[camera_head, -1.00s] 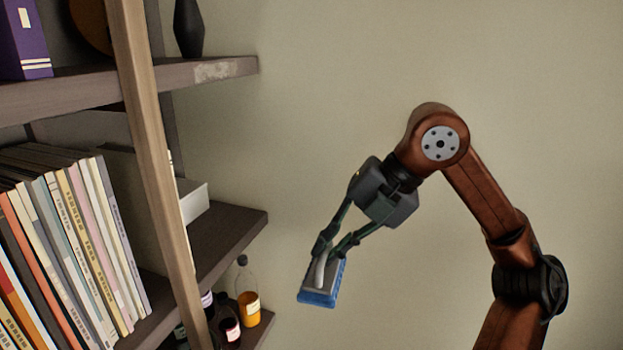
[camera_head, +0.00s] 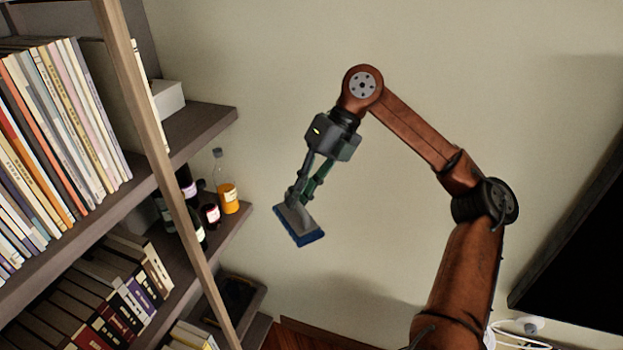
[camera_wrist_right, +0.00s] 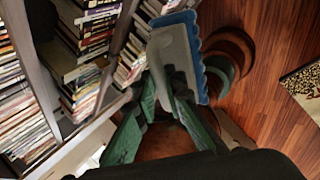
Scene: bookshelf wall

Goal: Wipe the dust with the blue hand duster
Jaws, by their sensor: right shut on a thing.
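The blue hand duster (camera_head: 299,226) has a grey back and a blue wiping edge. My right gripper (camera_head: 302,194) is shut on its handle and holds it in the air, tilted, right of the bookshelf and touching nothing. In the right wrist view the duster (camera_wrist_right: 178,50) shows beyond the green fingers (camera_wrist_right: 165,98), its blue rim on the right. The fingers partly hide its handle. I cannot make out dust on the shelf parts in view now. My left gripper is not in view.
The wooden bookshelf (camera_head: 207,130) fills the left side, with an upright post (camera_head: 140,95) in front. Several bottles (camera_head: 229,198) stand on a lower shelf near its right end. A dark panel (camera_head: 580,250) is at the right. The wall area around the duster is clear.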

